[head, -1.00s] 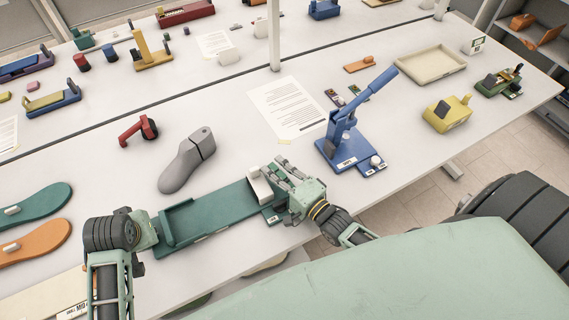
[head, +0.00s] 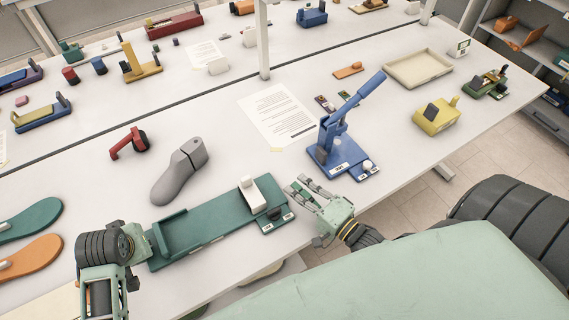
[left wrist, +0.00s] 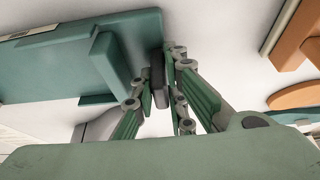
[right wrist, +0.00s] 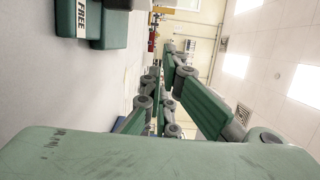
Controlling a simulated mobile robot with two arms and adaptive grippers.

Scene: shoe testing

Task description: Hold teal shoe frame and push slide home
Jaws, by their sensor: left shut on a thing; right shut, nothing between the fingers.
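The teal shoe frame (head: 208,232) lies along the front of the table, with a raised block at its left end. The white slide (head: 252,195) stands upright near its right end, beside a small labelled teal end block (head: 274,220). My left gripper (head: 150,246) is shut on a dark tab at the frame's left end, seen between the fingers in the left wrist view (left wrist: 158,76). My right gripper (head: 298,186) is shut and empty, just right of the slide and apart from it. In the right wrist view, a teal block (right wrist: 105,30) carries a label reading "FREE".
A blue lever press (head: 340,150) stands behind and right of my right gripper. A grey shoe last (head: 180,172) lies behind the frame, with a red clamp-like part (head: 130,143) further back. Teal and orange soles (head: 30,258) lie at the left. The table's front edge is close.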

